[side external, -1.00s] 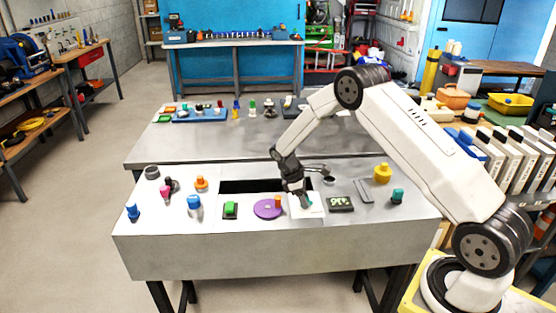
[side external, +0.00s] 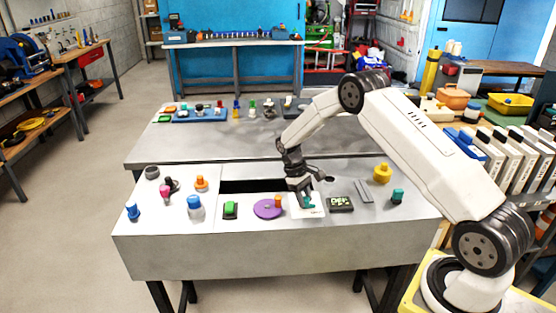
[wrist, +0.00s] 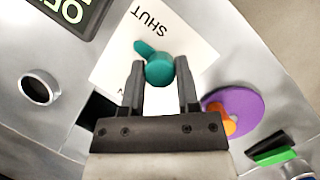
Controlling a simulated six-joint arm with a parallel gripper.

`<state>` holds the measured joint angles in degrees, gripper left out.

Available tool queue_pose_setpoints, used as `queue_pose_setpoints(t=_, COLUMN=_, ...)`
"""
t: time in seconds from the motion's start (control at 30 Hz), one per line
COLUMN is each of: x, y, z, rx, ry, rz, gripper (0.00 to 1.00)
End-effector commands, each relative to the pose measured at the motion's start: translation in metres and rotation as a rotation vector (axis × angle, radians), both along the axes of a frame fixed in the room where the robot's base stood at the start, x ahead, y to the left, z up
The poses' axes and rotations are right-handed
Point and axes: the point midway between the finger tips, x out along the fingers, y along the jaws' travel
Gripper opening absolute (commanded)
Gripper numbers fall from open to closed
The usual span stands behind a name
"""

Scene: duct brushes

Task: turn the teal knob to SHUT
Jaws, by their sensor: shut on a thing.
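The teal knob (wrist: 159,69) sits on a white card printed SHUT (wrist: 155,24); a second label is mostly hidden by my gripper. The knob's pointer end sticks out to the upper left in the wrist view, near the T end of SHUT and not at the middle of the word. My gripper (wrist: 160,84) is shut on the knob, one finger on each side of its body. In the side view the teal knob (side external: 308,202) shows under my gripper (side external: 304,194), partly covered by it.
A small dark display (side external: 340,204) with green characters stands right of the card. A purple disc (side external: 266,209) with an orange peg and a green switch (side external: 230,209) lie to the left. A dark slot (side external: 250,186) opens behind. Another teal knob (side external: 397,196) stands far right.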

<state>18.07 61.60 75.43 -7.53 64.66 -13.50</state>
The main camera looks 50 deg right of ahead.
Motion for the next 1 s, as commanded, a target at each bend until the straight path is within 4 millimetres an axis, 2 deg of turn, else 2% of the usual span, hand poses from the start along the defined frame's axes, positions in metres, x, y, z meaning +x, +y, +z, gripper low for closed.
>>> queue_pose_setpoints(t=0.27, x=0.0, y=0.0, z=0.0, rx=0.001, ry=-0.001, rz=0.0, gripper=0.0)
queue_pose_setpoints(t=0.3, x=0.0, y=0.0, z=0.0, rx=0.0, ry=-0.001, rz=0.0, gripper=0.43)
queue_pose_setpoints(t=0.37, x=0.0, y=0.0, z=0.0, rx=0.0, ry=-0.001, rz=0.0, gripper=0.62)
queue_pose_setpoints(t=0.4, x=0.0, y=0.0, z=0.0, rx=0.0, ry=-0.001, rz=0.0, gripper=0.75)
queue_pose_setpoints(t=0.77, x=0.0, y=0.0, z=0.001, rx=0.0, ry=-0.001, rz=0.001, gripper=0.75)
queue_pose_setpoints(t=1.0, x=0.007, y=0.0, z=0.014, rx=-0.001, ry=-0.003, rz=0.001, gripper=0.75)
